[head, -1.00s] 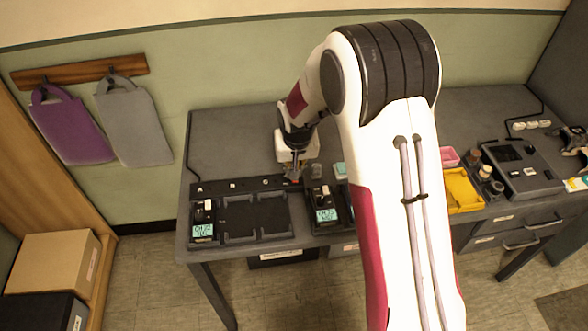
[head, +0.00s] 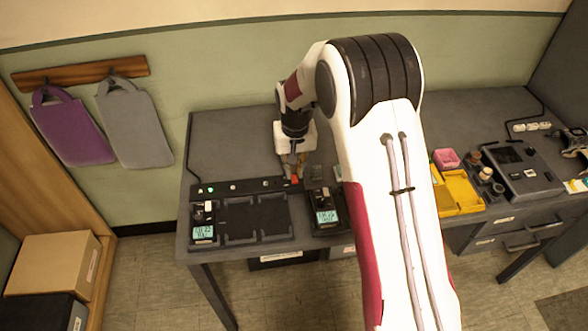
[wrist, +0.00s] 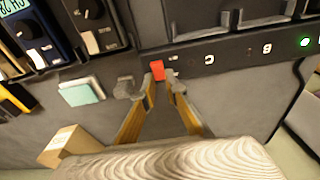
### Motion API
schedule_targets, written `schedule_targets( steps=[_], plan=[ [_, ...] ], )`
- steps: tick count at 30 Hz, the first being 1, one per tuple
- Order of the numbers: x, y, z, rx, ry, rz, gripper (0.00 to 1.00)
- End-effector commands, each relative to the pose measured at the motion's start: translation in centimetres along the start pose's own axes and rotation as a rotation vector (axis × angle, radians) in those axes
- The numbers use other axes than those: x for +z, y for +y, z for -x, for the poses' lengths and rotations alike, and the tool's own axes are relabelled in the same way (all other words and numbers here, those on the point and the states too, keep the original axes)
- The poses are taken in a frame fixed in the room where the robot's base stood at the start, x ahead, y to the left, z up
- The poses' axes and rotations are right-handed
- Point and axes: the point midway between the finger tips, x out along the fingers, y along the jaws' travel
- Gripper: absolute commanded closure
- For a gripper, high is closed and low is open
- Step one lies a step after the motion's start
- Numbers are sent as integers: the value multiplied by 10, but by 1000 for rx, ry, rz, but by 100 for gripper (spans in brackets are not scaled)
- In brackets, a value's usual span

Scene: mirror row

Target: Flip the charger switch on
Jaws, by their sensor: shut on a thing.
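The charger (head: 262,216) is a dark multi-bay unit along the table's front edge, with a lettered strip along its back. The red switch (head: 295,180) sits at the right end of this strip; it also shows in the wrist view (wrist: 157,70). My gripper (head: 293,176) reaches down to the switch from behind. In the wrist view its yellowish fingers (wrist: 161,76) are close together, with their tips at the red switch, shut on it and partly hiding it. A green light (head: 211,189) glows at the strip's left end; it also shows in the wrist view (wrist: 305,42).
A radio (head: 203,222) stands in the charger's left bay; the other bays look empty. Another radio (head: 326,212) stands just right of the charger. A yellow tray (head: 462,190) and a pink box (head: 446,158) lie farther right. The table behind the charger is mostly clear.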

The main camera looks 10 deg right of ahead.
Motion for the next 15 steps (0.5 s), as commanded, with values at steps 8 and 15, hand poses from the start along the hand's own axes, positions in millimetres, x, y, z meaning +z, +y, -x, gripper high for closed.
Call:
schedule_targets(
  steps=[8, 15],
  plan=[
    [0, 0, 0, 1, -1, 0, 71],
    [0, 0, 1, 0, 0, 0, 71]
  ],
)
